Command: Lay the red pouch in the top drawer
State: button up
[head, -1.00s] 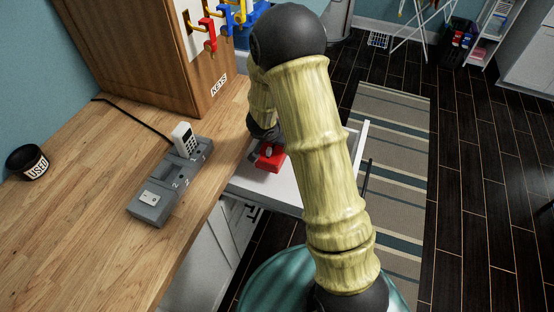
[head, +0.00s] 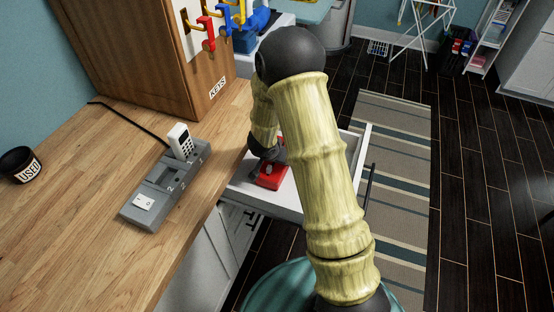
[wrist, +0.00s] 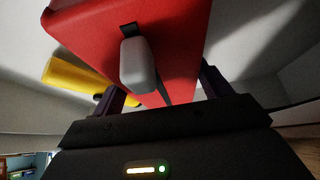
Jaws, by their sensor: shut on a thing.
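The red pouch (head: 271,177) is over the open top drawer (head: 290,211), near its left side in the head view. In the wrist view the red pouch (wrist: 180,30) fills the top middle, with a grey tab (wrist: 137,65) on its face. My gripper (wrist: 160,95) is shut on the pouch, its dark fingers on either side of it. In the head view the fingertips are hidden behind my wrist and arm. I cannot tell whether the pouch touches the drawer floor. A yellow object (wrist: 75,75) shows beside the pouch in the wrist view.
The wooden counter (head: 90,230) lies left of the drawer. It bears a grey numbered dock (head: 160,190) with a white handset (head: 180,140) and a black "USED" cup (head: 20,164). A wooden key cabinet (head: 140,50) stands behind. The drawer's right part is partly hidden by my arm.

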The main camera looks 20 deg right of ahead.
jog(key=o, duration=1.3)
jog(key=shift+f, duration=0.1)
jog(key=shift+r, duration=0.35)
jog(key=p+v, duration=0.4)
jog(key=v, duration=0.7)
jog(key=shift+s+a+r+p, duration=0.1)
jog(key=shift+s+r+p, duration=0.15)
jog(key=shift+p, duration=0.05)
